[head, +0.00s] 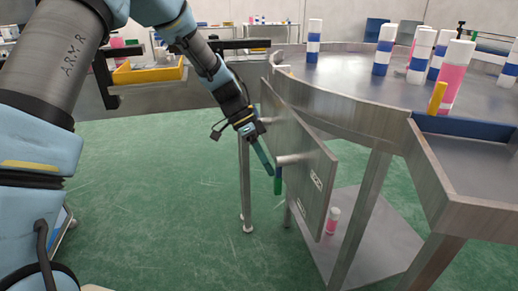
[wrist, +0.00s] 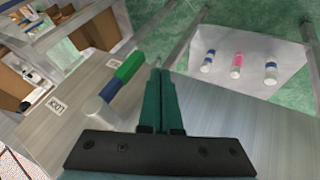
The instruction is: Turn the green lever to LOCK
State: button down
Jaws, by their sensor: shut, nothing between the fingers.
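The green lever (head: 278,181) is on a grey metal door panel (head: 300,135), at the end of a short round shaft (head: 291,159). It hangs about straight down in the head view. In the wrist view the lever (wrist: 128,67) has a blue section near the pale shaft (wrist: 98,108). A white label reading LOCK (wrist: 58,106) is on the panel to the left of the shaft. My gripper (head: 270,172) is shut and empty, its fingertips close beside the lever. In the wrist view the fingers (wrist: 158,75) lie just right of the lever; I cannot tell whether they touch.
A round steel table (head: 340,75) with several blue-and-white and pink cans stands behind the panel. A blue-lined tray (head: 470,126) is at its right. A lower shelf (head: 365,245) holds cans. A yellow bin (head: 148,72) is at the back left. Green floor left of the panel is clear.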

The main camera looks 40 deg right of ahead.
aim_at(275, 185)
jog(key=shift+s+a+r, duration=0.1)
jog(key=shift+s+a, duration=0.15)
jog(key=shift+s, duration=0.35)
jog(key=shift+s+a+r, duration=0.1)
jog(key=shift+s+a, duration=0.1)
jog(key=shift+s, duration=0.4)
